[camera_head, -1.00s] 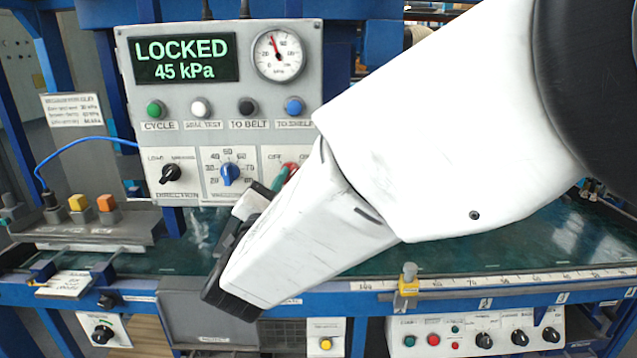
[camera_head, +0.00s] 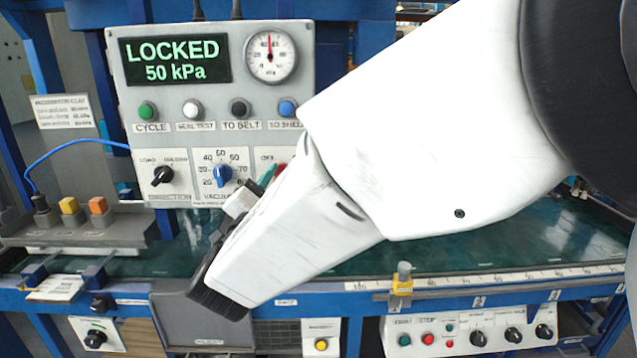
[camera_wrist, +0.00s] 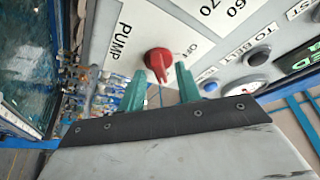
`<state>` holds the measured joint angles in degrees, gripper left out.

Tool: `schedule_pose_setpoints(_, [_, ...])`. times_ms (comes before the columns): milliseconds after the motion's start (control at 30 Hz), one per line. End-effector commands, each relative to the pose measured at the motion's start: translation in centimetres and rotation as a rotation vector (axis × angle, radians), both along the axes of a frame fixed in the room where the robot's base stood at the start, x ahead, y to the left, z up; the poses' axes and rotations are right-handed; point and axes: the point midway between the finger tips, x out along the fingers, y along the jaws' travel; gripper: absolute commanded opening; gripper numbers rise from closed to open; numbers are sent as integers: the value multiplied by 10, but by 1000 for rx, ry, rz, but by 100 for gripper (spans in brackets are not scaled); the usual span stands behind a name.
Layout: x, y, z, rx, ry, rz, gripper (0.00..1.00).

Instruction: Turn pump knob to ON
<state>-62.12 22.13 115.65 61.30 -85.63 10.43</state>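The red pump knob (camera_wrist: 158,62) is on the grey panel in the wrist view, beside the PUMP label (camera_wrist: 122,42) and the OFF marking. My gripper (camera_wrist: 160,78) has two green fingers set apart, one on each side of the knob's lower end. I cannot tell whether either finger touches it. In the head view the green fingers of my gripper (camera_head: 270,174) are at the panel's lower right. My arm hides most of the knob and its label there.
The control panel (camera_head: 120,100) has a display (camera_head: 174,61) reading LOCKED, 50 kPa, and a gauge (camera_head: 270,56). The blue vacuum dial (camera_head: 222,174) is close left of my gripper, with the black direction knob (camera_head: 162,175) further left. A row of buttons sits above.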

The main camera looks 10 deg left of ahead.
Motion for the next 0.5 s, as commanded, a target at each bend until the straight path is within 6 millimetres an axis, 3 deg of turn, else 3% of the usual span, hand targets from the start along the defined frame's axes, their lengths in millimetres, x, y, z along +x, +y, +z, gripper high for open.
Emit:
schedule_pose_setpoints(267, [-4,0,-1,0,0,0,34])
schedule_pose_setpoints(500, [-40,3,-11,-1,0,3,34])
